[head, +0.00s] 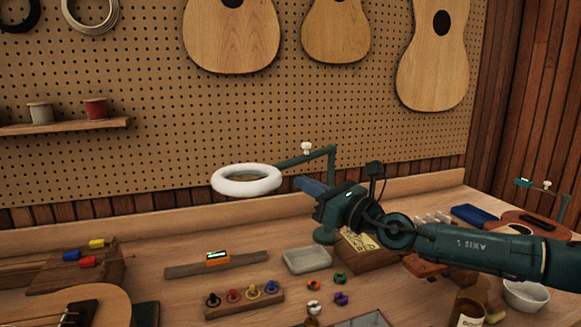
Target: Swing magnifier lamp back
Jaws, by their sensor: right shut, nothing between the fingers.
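The magnifier lamp has a white ring head (247,180) that hangs above the workbench, left of the middle. A dark green lamp arm (310,158) with a white knob runs right from it to an upright post, partly hidden behind my gripper. Its round green base (324,236) stands on the bench. My right gripper (303,184) reaches in from the right, shut and empty. Its blue fingers point left, below the lamp arm and a little right of the ring. I cannot tell whether they touch the lamp. My left gripper is not in view.
Below the ring lie a wooden bar with an orange tuner (217,258), a peg block (245,298) and a pale tray (305,260). A wooden box (368,252) is under my arm. A ukulele body (75,308) lies front left. Pegboard (240,110) closes the back.

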